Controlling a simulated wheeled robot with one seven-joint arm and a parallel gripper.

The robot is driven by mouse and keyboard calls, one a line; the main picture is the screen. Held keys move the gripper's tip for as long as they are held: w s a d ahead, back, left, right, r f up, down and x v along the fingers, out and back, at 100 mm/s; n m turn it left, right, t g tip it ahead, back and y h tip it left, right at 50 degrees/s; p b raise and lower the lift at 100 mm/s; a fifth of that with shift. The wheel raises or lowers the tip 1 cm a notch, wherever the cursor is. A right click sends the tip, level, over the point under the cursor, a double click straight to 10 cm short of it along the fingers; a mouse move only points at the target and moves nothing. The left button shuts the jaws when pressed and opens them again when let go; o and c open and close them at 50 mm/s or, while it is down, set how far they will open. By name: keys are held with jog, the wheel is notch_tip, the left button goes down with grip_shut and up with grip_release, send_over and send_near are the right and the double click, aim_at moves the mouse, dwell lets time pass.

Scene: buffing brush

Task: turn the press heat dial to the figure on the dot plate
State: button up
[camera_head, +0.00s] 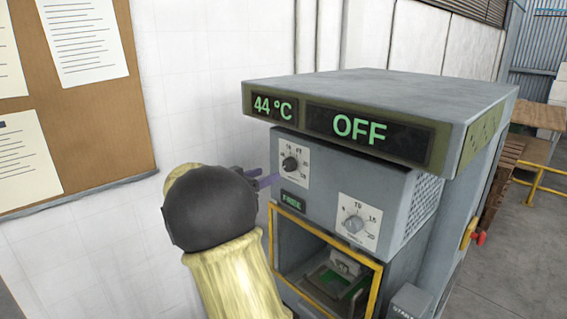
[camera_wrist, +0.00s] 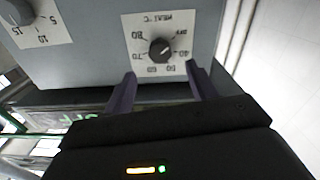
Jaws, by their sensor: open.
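The press heat dial is a black knob (camera_head: 290,163) on a white scale plate, upper left on the press front. In the wrist view the knob (camera_wrist: 160,50) shows with figures from 40 to 80 and an off mark around it; the scale looks upside down. Its pointer seems to face the off side. My gripper (camera_head: 266,181) is open, its purple fingers just in front of the dial. In the wrist view the fingertips (camera_wrist: 160,76) are spread near the plate's edge, apart from the knob. No dot plate is readable; a yellow-green plate (camera_head: 482,135) sits on the hood's side.
The hood (camera_head: 380,95) overhangs the dials, its displays reading 44 °C and OFF. A yellow-framed opening (camera_head: 325,275) is underneath. A corkboard (camera_head: 75,110) hangs at left.

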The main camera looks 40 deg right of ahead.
aim_at(286, 166)
jog(key=d, duration=0.2)
jog(key=d+p, duration=0.1)
jog(key=d, duration=0.2)
jog(key=d+p, duration=0.1)
jog(key=d, duration=0.2)
jog(key=shift+w, duration=0.4)
jog(key=shift+w+a, duration=0.1)
jog(key=shift+a, duration=0.15)
jog(key=shift+c, duration=0.7)
jog(key=shift+s, duration=0.25)
jog(key=c, duration=0.8)
